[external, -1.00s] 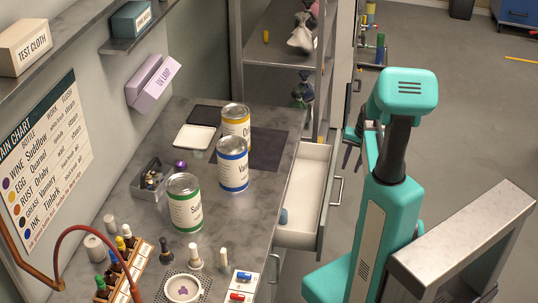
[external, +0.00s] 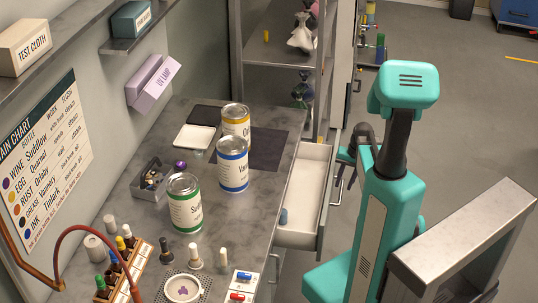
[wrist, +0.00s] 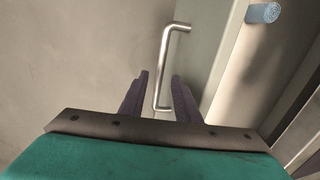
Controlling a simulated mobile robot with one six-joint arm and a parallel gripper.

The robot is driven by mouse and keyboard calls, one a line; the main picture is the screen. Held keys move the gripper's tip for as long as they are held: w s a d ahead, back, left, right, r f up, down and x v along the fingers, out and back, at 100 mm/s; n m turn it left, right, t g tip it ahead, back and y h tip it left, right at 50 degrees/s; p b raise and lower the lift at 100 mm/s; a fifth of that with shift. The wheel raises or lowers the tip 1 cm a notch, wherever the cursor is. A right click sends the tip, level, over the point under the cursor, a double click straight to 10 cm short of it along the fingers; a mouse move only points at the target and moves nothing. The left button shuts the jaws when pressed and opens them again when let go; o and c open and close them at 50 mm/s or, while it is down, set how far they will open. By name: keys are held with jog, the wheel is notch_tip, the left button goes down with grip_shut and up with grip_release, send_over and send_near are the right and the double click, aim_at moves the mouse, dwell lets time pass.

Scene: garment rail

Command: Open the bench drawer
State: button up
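The bench drawer stands pulled out from the bench's right side, its pale inside (external: 305,190) showing in the external view. A metal bar handle (wrist: 178,27) is on its front, which also shows in the wrist view (wrist: 215,50). My gripper (wrist: 160,82) is open in the wrist view. Its two dark fingers stand on either side of the handle's lower end, with gaps visible. In the external view my gripper is beside the drawer front, its fingers partly hidden by my arm.
A small blue cylinder (external: 283,216) lies in the drawer and shows in the wrist view (wrist: 264,13). Several labelled cans, including a blue-banded one (external: 233,165), stand on the bench (external: 225,215). Shelves (external: 285,52) stand behind.

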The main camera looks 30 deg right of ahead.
jog(key=shift+w+a+f, duration=0.15)
jog(key=shift+f, duration=0.85)
grip_shut()
